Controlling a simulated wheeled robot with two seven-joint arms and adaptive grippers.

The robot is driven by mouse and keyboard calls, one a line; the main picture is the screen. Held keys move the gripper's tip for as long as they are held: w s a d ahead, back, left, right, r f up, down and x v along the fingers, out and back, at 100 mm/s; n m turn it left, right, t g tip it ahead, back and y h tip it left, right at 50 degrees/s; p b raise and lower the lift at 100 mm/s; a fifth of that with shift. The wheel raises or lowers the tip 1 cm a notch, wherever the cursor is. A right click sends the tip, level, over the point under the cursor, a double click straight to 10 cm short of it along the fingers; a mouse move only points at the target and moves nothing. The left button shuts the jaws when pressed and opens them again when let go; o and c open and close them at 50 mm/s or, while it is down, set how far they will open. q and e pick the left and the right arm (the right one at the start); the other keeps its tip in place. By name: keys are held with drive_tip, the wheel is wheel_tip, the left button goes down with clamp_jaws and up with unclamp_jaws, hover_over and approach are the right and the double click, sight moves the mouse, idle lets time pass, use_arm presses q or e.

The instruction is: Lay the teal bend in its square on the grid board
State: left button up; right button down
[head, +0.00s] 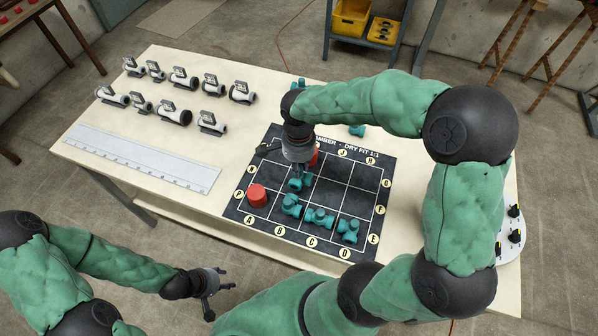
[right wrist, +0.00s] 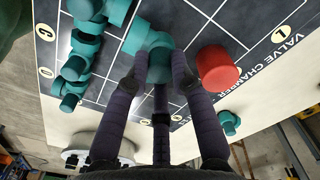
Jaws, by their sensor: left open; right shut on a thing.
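The teal bend (head: 301,183) is in my right gripper (head: 299,172), over the left-middle part of the dark grid board (head: 331,190). In the right wrist view the fingers of this gripper (right wrist: 158,80) close around the teal bend (right wrist: 150,42). I cannot tell whether the bend touches the board. My left gripper (head: 212,287) is open and empty, in front of the table and away from the board.
Several teal fittings (head: 319,218) fill the board's near row, beside a red cap (head: 257,195). Another red cap (right wrist: 218,68) is close to the held bend. A white ruler (head: 145,158) and several grey-white fittings (head: 183,78) lie left. Squares on the board's right are bare.

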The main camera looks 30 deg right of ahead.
drive_tip(key=shift+w+d+f, duration=0.2)
drive_tip(key=shift+f, duration=0.15)
drive_tip(key=shift+w+f+b, duration=0.1)
drive_tip(key=shift+f+b, duration=0.5)
drive_tip(key=shift+f, duration=0.95)
drive_tip(key=shift+f, duration=0.1)
drive_tip(key=c, duration=1.1)
unclamp_jaws()
drive_tip(key=shift+f, duration=0.1)
drive_tip(key=shift+r, duration=0.25)
wheel_tip(320, 180, up, 12)
drive_tip(key=p, duration=0.3)
drive_tip(key=shift+p, duration=0.35)
